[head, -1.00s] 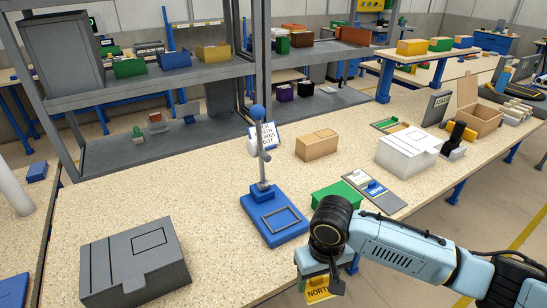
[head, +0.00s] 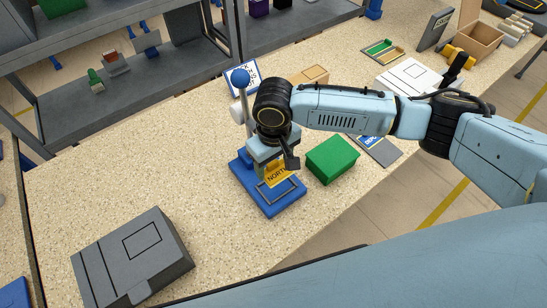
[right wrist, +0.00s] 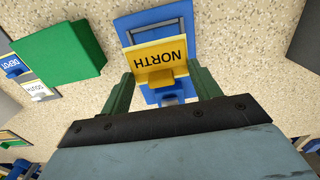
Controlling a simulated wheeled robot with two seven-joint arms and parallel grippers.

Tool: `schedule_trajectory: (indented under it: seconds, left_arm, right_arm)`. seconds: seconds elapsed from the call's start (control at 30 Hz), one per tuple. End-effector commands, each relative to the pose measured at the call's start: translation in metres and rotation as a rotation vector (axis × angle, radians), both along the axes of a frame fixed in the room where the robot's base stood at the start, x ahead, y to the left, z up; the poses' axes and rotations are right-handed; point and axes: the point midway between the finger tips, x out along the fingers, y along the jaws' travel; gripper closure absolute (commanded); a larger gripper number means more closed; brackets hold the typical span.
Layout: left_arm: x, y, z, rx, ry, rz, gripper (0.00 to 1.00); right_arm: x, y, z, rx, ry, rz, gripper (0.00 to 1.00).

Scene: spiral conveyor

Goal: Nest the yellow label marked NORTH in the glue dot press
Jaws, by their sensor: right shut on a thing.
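The glue dot press has a blue base (head: 244,176) with a rectangular outline on top and an upright post with a blue ball (head: 239,76). My right gripper (head: 270,163) is over the base, shut on the yellow label marked NORTH (head: 278,174). In the right wrist view, the label (right wrist: 160,53) sits between the green fingers of my right gripper (right wrist: 162,78), covering the middle of the blue base (right wrist: 134,20). I cannot tell whether the label touches the base. My left gripper is not in view.
A green box (head: 332,159) stands close to the right of the press. A grey case (head: 130,255) lies at the front left. The bench between the press and the grey case is clear.

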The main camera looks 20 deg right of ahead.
Motion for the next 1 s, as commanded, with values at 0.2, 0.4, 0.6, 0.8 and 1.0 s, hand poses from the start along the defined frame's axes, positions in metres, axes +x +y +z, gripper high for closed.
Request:
schedule_trajectory:
  seconds: [0.2, 0.4, 0.6, 0.8, 1.0]
  left_arm:
    - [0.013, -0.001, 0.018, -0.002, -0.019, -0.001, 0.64]
    - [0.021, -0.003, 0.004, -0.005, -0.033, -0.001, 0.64]
    - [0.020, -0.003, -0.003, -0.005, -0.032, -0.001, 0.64]
    - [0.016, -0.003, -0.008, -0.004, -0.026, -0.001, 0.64]
    - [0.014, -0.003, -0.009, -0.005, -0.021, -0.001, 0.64]
  right_arm:
    - [-0.002, 0.000, 0.003, 0.000, 0.001, -0.002, 0.54]
    - [-0.001, -0.001, -0.024, -0.001, 0.001, -0.002, 0.54]
    - [-0.001, 0.000, -0.042, 0.001, 0.000, -0.003, 0.54]
    - [-0.001, 0.000, -0.054, 0.000, -0.001, -0.001, 0.54]
    - [-0.001, 0.000, -0.058, 0.000, 0.000, -0.001, 0.54]
